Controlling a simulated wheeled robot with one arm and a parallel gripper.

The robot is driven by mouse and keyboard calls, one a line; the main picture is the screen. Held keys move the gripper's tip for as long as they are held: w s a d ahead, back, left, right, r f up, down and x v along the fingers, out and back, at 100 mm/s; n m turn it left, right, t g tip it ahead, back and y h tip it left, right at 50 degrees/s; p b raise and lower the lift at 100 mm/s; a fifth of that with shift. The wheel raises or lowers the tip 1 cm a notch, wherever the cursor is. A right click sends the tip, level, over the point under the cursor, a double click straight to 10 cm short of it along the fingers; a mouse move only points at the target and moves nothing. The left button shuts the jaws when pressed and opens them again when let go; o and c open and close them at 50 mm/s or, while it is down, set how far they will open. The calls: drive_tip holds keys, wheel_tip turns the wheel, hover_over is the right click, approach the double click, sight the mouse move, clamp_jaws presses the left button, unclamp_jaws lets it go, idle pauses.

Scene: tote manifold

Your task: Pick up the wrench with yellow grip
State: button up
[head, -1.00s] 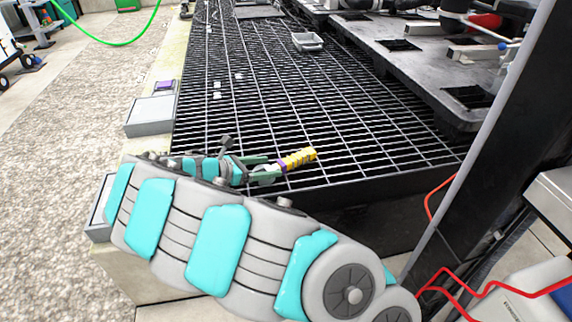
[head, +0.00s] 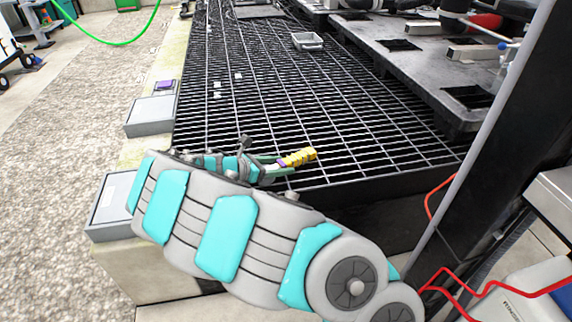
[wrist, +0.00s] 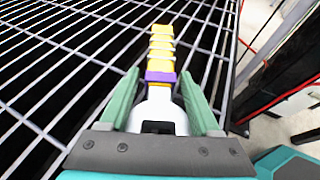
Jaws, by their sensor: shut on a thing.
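The wrench with yellow grip (head: 299,157) shows at the near edge of the black grating in the head view. In the wrist view its ribbed yellow handle (wrist: 161,47) points away from me, with a purple band and a pale metal part nearer me. My gripper (wrist: 160,88) has its two green fingers on either side of this pale part, just below the purple band. It is shut on the wrench. In the head view my gripper (head: 271,164) is partly hidden by my own wrist, and the wrench's near end is hidden there.
The black grating (head: 250,100) stretches away, mostly clear, with a few small white pieces and a grey tray (head: 307,41) further back. A dark table (head: 425,60) stands at the right. A black post (head: 480,160) and red cables (head: 490,289) are at the near right. Grey boxes (head: 150,115) line the left ledge.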

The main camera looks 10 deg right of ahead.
clamp_jaws()
